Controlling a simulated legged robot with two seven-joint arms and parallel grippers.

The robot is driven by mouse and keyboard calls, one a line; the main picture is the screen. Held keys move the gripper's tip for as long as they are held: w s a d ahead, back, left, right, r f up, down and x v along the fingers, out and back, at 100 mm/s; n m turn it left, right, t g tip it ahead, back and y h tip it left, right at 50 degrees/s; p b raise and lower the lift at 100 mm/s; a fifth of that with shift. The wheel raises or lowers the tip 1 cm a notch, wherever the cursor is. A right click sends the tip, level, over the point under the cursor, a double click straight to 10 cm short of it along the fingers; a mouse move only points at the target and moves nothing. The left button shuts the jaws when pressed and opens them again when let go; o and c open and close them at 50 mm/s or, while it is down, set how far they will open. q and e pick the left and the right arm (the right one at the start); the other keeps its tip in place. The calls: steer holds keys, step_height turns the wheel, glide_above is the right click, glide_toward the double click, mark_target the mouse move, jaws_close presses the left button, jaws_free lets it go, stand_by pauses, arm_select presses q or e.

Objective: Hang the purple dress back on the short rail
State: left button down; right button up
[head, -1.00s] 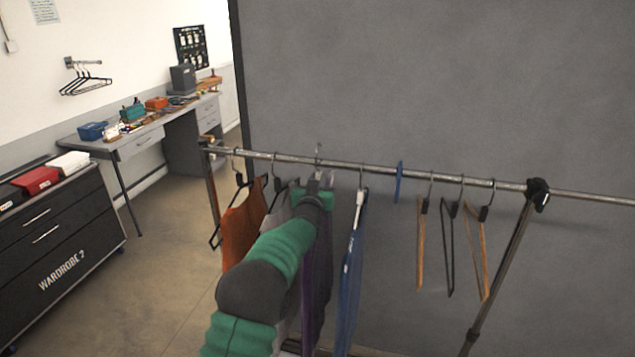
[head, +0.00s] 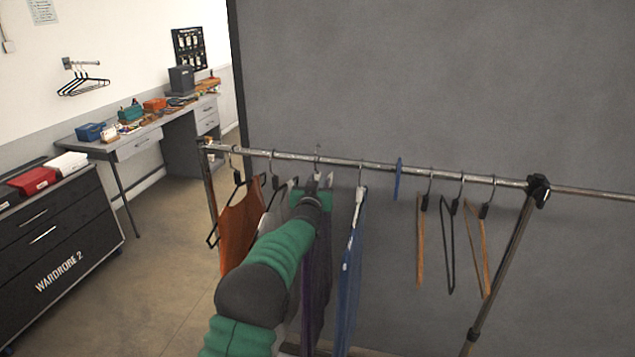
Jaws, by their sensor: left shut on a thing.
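The purple dress (head: 316,270) hangs below my left gripper (head: 318,184), partly hidden behind my green and grey left arm. The gripper is shut at the top of the dress's hanger, just under the short rail (head: 385,167). A hanger hook (head: 318,152) shows at the rail's height above the gripper; I cannot tell whether it bears on the rail. My right gripper is out of view.
A dark drawer cabinet (head: 50,240) and a cluttered desk (head: 135,145) stand at the left.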

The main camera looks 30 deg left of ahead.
arm_select(q)
steer(key=shift+f+b, duration=1.15)
steer(key=shift+f, duration=0.1)
steer(key=c, duration=1.3)
jaws_free()
steer(key=shift+f, duration=0.1)
steer(key=shift+s+d+f, duration=0.1)
steer(key=shift+s, duration=0.1)
steer(key=b+v, duration=0.6)
steer(key=v, duration=0.9)
steer(key=shift+s+d, duration=0.1)
steer(key=shift+s, duration=0.2)
steer(key=shift+s+d, duration=0.1)
steer(key=shift+s, duration=0.3)
